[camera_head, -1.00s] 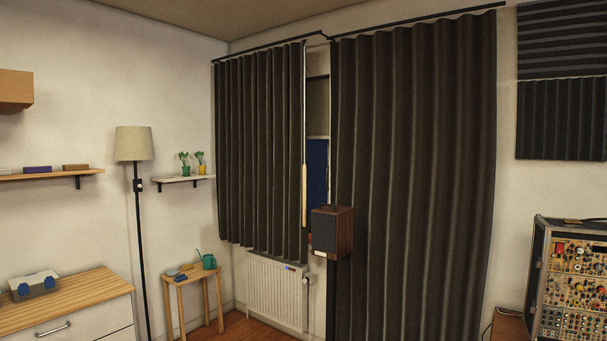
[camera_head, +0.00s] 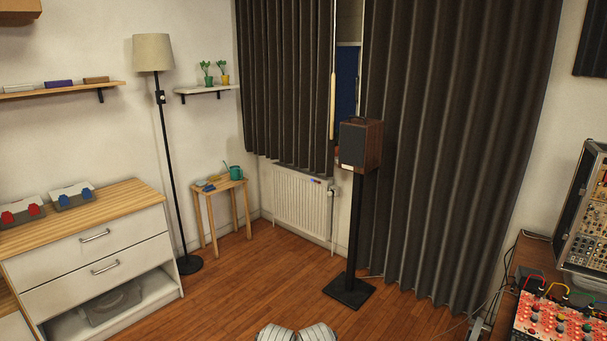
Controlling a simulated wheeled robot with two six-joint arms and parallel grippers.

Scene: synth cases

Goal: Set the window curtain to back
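The window curtain hangs as two dark, pleated panels. The shorter left panel (camera_head: 287,85) ends above the radiator. The long right panel (camera_head: 450,150) hangs nearly to the floor. A narrow gap between them shows a strip of blue window (camera_head: 346,82). A pale wooden rod (camera_head: 332,107) hangs along the inner edge of the left panel. The curtain's top lies outside the present view. Neither of my grippers is recognisable in view.
A speaker on a black stand (camera_head: 354,230) stands before the gap. A radiator (camera_head: 299,203), small stool (camera_head: 219,184) and floor lamp (camera_head: 169,150) are left of it. Wooden floor (camera_head: 260,285) is clear in the middle. Two pale ribbed shapes (camera_head: 296,333) at the bottom edge are unclear.

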